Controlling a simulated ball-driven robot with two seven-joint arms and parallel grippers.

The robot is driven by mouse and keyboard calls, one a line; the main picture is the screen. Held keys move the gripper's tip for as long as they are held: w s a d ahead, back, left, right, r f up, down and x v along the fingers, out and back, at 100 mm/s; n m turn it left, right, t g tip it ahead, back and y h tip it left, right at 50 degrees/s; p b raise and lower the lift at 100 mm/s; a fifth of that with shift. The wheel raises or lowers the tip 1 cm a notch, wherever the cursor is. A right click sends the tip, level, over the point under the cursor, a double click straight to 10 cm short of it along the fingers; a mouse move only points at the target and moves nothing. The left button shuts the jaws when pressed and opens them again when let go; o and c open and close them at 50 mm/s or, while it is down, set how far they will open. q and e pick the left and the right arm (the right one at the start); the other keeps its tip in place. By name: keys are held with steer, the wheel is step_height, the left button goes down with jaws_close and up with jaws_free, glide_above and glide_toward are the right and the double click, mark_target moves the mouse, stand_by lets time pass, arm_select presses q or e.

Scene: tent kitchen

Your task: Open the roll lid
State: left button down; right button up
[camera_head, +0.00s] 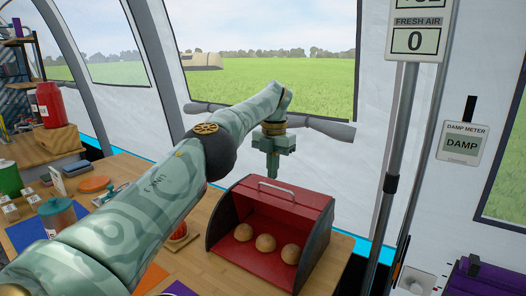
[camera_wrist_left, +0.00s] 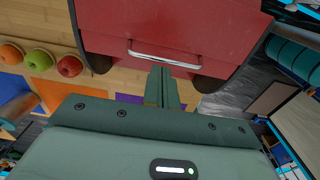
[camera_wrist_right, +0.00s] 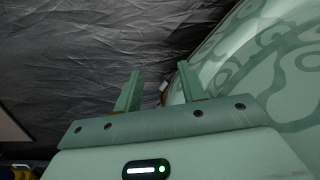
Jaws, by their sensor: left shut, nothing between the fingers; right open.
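The red bread box (camera_head: 317,215) with dark side panels stands on the wooden table. Its roll lid is up: the front is open and several round buns (camera_head: 265,243) show inside. The lid's pale bar handle (camera_head: 276,193) lies along the upper part of the box. My left gripper (camera_head: 272,178) points down just behind the handle, with its fingers closed together and empty. In the left wrist view its fingertips (camera_wrist_left: 160,72) are close to the handle (camera_wrist_left: 165,58); I cannot tell whether they touch it. My right gripper (camera_wrist_right: 146,92) is open and empty, away from the box.
The wooden table (camera_head: 197,247) holds a jar (camera_head: 58,215), a green can (camera_head: 9,178) and coloured mats left of the box. Several apples (camera_wrist_left: 70,66) stand in a row in the left wrist view. A grey post (camera_head: 397,165) rises right of the box. Dark wrinkled fabric (camera_wrist_right: 70,60) fills the right wrist view's background.

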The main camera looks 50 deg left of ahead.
arm_select(q)
steer(key=s+d+r+p, duration=0.8)
steer(key=s+r+p, duration=0.1)
steer(key=p, duration=0.3)
steer(key=shift+s, duration=0.9)
arm_select(e)
steer(key=w+a+r+t, duration=0.1)
steer(key=w+r, duration=0.3)
steer(key=r, duration=0.8)
steer(key=shift+w+t, duration=0.2)
steer(key=shift+t, duration=0.1)
steer(key=shift+r, duration=0.1)
